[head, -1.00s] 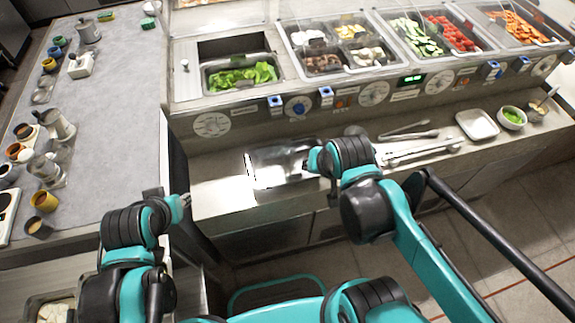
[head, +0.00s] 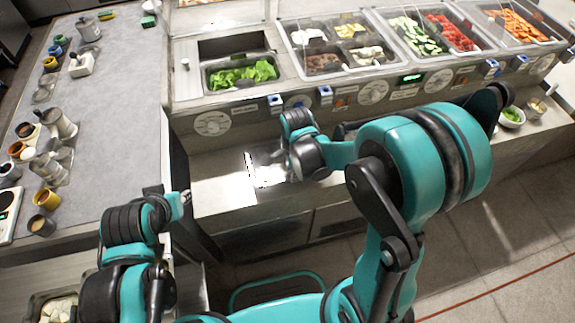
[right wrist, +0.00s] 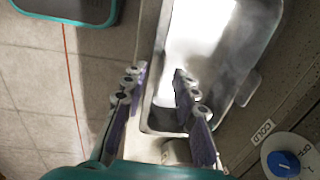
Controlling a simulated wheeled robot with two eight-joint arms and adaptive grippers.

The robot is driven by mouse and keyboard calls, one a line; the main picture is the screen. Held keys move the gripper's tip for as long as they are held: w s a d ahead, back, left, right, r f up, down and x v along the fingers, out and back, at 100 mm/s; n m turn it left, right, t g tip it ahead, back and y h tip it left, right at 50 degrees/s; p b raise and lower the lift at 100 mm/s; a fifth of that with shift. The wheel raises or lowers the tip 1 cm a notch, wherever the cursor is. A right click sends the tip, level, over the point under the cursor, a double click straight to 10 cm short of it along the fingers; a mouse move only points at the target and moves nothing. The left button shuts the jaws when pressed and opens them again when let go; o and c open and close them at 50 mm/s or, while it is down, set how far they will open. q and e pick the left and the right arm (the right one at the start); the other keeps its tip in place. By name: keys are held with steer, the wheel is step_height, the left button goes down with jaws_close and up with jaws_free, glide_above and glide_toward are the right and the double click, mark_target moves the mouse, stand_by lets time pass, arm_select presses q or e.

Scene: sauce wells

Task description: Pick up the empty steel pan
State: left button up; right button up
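The empty steel pan (head: 264,158) is on the steel counter below the sauce-well front, partly hidden by my right arm in the head view. In the right wrist view the pan (right wrist: 240,45) fills the upper middle, its inside bright and bare. My right gripper (right wrist: 160,72) is open there, with one finger outside the pan's near wall and the other over its inside. The wall runs between the fingers; contact cannot be told. In the head view my right gripper (head: 288,161) is at the pan's right part. My left gripper (head: 184,198) is far left of the pan, its opening unclear.
Wells with lettuce (head: 242,74) and other cut foods stand behind the counter. Dials and blue knobs (head: 326,96) line the front panel. Cups and jugs stand on the grey table (head: 110,110) at left.

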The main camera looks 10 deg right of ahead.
steer(key=f, duration=0.2)
steer(key=f+b, duration=0.1)
steer(key=f, duration=0.1)
steer(key=f+b, duration=0.1)
steer(key=f, duration=0.1)
steer(key=shift+w, duration=0.3)
steer(key=shift+r, duration=0.1)
jaws_close()
